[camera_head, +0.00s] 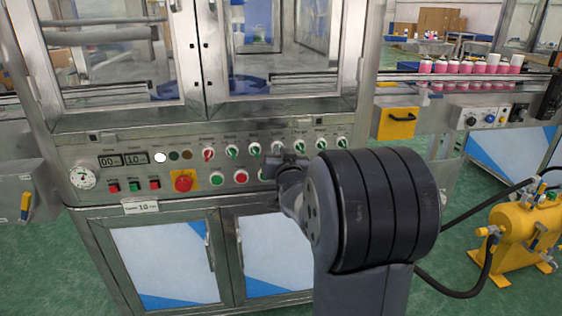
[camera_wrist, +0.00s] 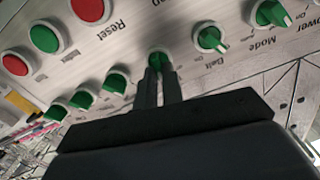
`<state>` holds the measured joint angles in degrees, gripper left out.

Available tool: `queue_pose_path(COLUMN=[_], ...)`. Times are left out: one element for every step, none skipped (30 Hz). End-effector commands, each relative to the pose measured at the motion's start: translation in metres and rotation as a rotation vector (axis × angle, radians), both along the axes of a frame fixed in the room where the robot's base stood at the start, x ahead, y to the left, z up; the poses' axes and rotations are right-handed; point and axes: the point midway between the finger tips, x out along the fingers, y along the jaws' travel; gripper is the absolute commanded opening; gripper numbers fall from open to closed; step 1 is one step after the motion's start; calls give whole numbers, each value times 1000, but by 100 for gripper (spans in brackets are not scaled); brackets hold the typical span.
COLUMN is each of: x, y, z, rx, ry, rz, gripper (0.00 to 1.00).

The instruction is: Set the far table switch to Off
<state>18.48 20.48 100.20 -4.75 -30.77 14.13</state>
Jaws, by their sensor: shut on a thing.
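The switch row is a line of round knobs on the steel control panel (camera_head: 130,145); most are green and the leftmost is red (camera_head: 208,154). My gripper (camera_wrist: 160,72) is shut on one green knob (camera_wrist: 159,55), next to the knob marked Belt (camera_wrist: 210,38). The fingers cover most of this knob's handle and its label, so I cannot read its name or setting. In the head view my gripper (camera_head: 288,165) is at the panel below the row's middle, partly hidden behind my arm. No label there reads clearly as far table.
Other green knobs (camera_wrist: 115,80) stand close on both sides of my fingers. Red and green push buttons (camera_wrist: 43,38) sit in a row near them. A red emergency button (camera_head: 183,181) is on a yellow plate at left. A yellow tank (camera_head: 525,232) stands on the floor at right.

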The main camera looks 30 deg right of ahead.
Motion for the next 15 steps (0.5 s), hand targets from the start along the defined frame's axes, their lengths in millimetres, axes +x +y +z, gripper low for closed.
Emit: queue_pose_path(x=[0, 0, 0, 0, 0, 0, 0, 0, 1, 1, 1, 1, 1, 1, 1], y=[0, 1, 1, 1, 1, 1, 2, 2, 2, 2, 2, 3, 3, 3, 3], z=[-5, -5, -5, -4, -4, -4, -5, -5, -4, -4, -4, -4, -4, -4, -4], rx=[-44, -72, -108, -136, -163, -200, -226, -253, -289, -314, -340, -372, -396, -420, -450], ry=[11, 19, 28, 36, 44, 54, 63, 71, 80, 88, 96, 105, 112, 120, 128], rz=[0, 0, -1, -1, -1, -1, 0, 0, -1, 0, 0, 0, 0, 0, 0], gripper=[0, 0, 0, 0, 0, 0, 0, 0, 0, 0, 0, 0, 0, 0, 0])
